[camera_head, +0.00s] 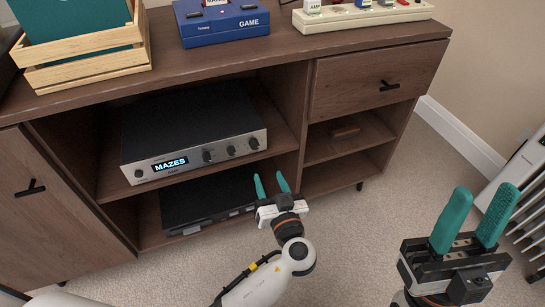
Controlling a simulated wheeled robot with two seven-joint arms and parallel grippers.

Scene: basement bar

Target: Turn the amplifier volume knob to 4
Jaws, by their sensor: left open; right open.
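The amplifier (190,130) is a black box with a silver front panel on the upper shelf of the wooden cabinet. Its display reads MAZES. Three dark knobs (231,150) sit on the right part of the panel, and a smaller round control (139,173) is at its left end. The knob markings are too small to read. My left gripper (271,181) is open and empty, below and to the right of the knobs, in front of the lower shelf and apart from the amplifier. My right gripper (474,220) is open and empty over the carpet at the right.
A black device (208,198) lies on the lower shelf. A wooden crate (85,65), a blue GAME console (222,24) and a white power strip (362,16) stand on the cabinet top (290,47). A radiator (525,190) is at far right. Carpet before the cabinet is clear.

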